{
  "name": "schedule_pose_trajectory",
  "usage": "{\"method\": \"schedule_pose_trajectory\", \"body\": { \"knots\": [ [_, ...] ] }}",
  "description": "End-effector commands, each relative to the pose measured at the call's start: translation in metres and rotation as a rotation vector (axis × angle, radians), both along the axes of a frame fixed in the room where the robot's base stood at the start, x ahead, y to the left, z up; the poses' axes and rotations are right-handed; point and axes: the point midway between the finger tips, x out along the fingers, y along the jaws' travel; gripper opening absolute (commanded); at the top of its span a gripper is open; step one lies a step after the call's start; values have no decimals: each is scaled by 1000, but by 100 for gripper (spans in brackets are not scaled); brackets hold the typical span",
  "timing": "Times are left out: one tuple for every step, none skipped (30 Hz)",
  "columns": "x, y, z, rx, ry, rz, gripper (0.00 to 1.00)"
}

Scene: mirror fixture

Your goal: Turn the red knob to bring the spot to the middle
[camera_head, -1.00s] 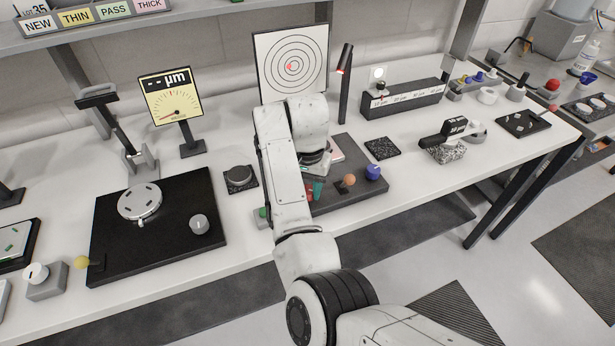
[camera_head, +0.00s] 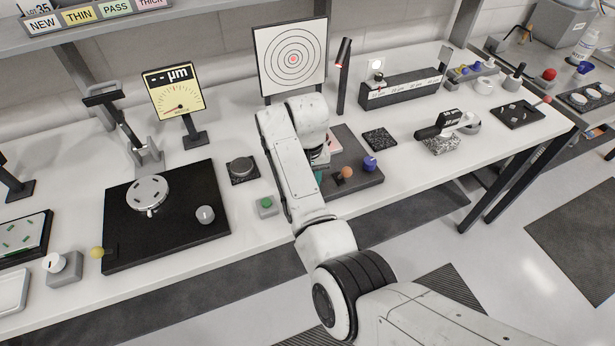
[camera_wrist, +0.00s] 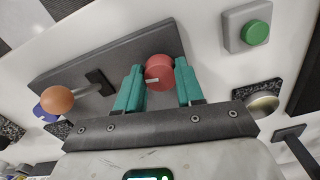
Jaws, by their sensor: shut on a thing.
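The red knob (camera_wrist: 160,72) is in the middle of the wrist view, with a pale line on its face. My gripper (camera_wrist: 160,66) has its two teal fingers on either side of the knob and is shut on it. In the head view my arm hides the knob, and only a bit of a teal finger shows. The target board (camera_head: 268,41) with black rings stands at the back of the table. The red spot (camera_head: 293,59) on it lies at or very near the middle of the rings.
An orange ball-ended lever (camera_wrist: 57,100) and a blue knob (camera_head: 370,163) share the dark plate (camera_head: 362,183) with the red knob. A green button box (camera_head: 266,206) stands left of my arm. A dark lamp post (camera_head: 343,78) stands right of the target.

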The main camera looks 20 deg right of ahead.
Motion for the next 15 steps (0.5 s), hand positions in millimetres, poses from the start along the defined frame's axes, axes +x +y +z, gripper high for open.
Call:
{"method": "schedule_pose_trajectory", "body": {
  "knots": [
    [1,0,1,-1,-3,2,7],
    [1,0,1,-1,-3,2,7],
    [1,0,1,-1,-3,2,7],
    [1,0,1,-1,-3,2,7],
    [1,0,1,-1,-3,2,7],
    [1,0,1,-1,-3,2,7],
    [1,0,1,-1,-3,2,7],
    [1,0,1,-1,-3,2,7],
    [1,0,1,-1,-3,1,7],
    [1,0,1,-1,-3,1,7],
    [1,0,1,-1,-4,1,40],
    [1,0,1,-1,-3,1,44],
    [1,0,1,-1,-3,1,47],
    [1,0,1,-1,-3,1,50],
    [1,0,1,-1,-3,1,54]
  ]
}}
